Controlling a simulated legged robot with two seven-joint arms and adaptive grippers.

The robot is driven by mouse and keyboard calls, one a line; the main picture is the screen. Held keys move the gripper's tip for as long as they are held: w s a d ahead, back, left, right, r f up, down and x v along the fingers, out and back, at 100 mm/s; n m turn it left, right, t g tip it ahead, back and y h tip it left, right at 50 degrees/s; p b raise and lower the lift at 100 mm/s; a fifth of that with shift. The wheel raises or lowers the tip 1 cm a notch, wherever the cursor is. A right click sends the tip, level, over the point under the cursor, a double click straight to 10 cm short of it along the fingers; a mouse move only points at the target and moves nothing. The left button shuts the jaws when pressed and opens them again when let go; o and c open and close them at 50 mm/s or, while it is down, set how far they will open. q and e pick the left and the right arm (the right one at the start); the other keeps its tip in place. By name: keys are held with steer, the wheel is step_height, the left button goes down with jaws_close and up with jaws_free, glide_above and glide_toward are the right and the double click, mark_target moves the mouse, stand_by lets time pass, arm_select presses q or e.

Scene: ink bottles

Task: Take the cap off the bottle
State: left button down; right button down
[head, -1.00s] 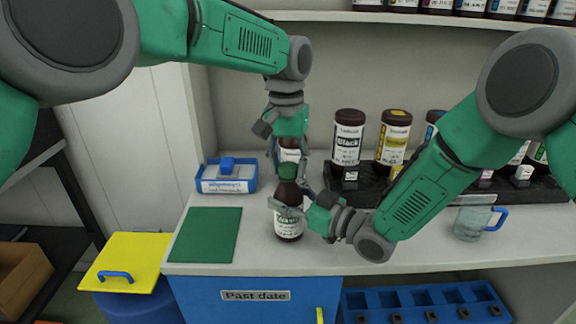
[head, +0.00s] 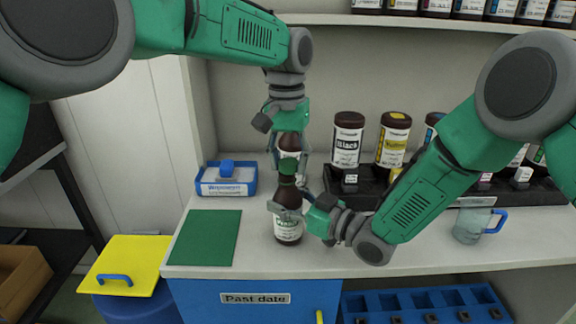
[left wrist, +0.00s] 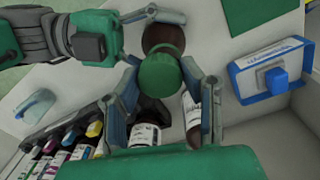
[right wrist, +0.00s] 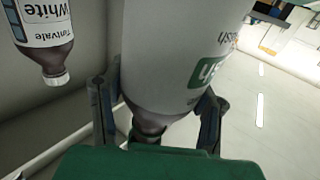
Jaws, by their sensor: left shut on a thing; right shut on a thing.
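A dark brown bottle with a white label (head: 288,228) stands upright on the counter. My right gripper (head: 287,210) is shut around its upper part from the right; the bottle's label also fills the middle of the right wrist view (right wrist: 180,60). The green cap (head: 287,169) is at the top of the bottle. My left gripper (head: 288,172) is above, pointing down, its fingers shut on the cap's sides. In the left wrist view the cap (left wrist: 160,75) lies between the fingers, with the brown bottle shoulder (left wrist: 163,38) beyond. I cannot tell whether cap and neck still touch.
A dark rack of ink bottles (head: 346,140) stands behind to the right. A blue tray (head: 227,180) and green mat (head: 208,238) lie left. A mug (head: 473,226) stands at right. Below are a blue "Past date" bin (head: 255,312) and a yellow-lidded bin (head: 128,262).

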mark_target(288, 161)
arm_select(q)
steer(key=shift+r, duration=0.35)
arm_select(e)
steer(key=shift+f, duration=0.15)
arm_select(q)
steer(key=shift+a, duration=0.1)
steer(key=shift+w+r, duration=0.1)
steer(key=shift+r, duration=1.9)
steer(key=shift+w, duration=0.1)
arm_select(e)
steer(key=c, duration=0.5)
jaws_free()
steer(key=shift+c, duration=0.2)
steer(key=shift+d, duration=0.1)
